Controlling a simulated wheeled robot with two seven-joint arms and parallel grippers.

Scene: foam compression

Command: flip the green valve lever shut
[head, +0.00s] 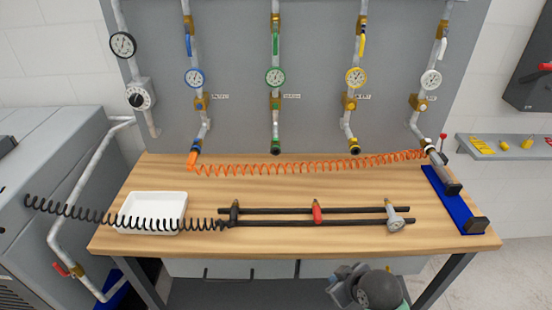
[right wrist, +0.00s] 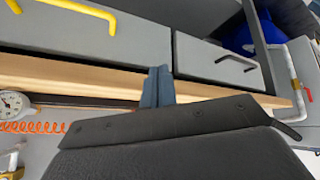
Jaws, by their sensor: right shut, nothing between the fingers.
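The green valve lever (head: 275,44) is on the middle pipe of the grey back panel. It stands upright, in line with the pipe, above a green-rimmed gauge (head: 275,77). My right gripper (head: 345,284) is low at the bottom of the head view, in front of the bench's front edge and far from the lever. In the right wrist view its blue-grey fingers (right wrist: 157,88) are together with nothing between them. The lever is not seen in the right wrist view. My left gripper is in neither view.
Pipes with a blue lever (head: 188,45), a yellow lever (head: 361,46) and a white lever (head: 442,48) flank the middle one. An orange coiled hose (head: 300,168) crosses the back of the wooden bench (head: 300,189). A white tray (head: 152,228) and dark rods lie nearer the front.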

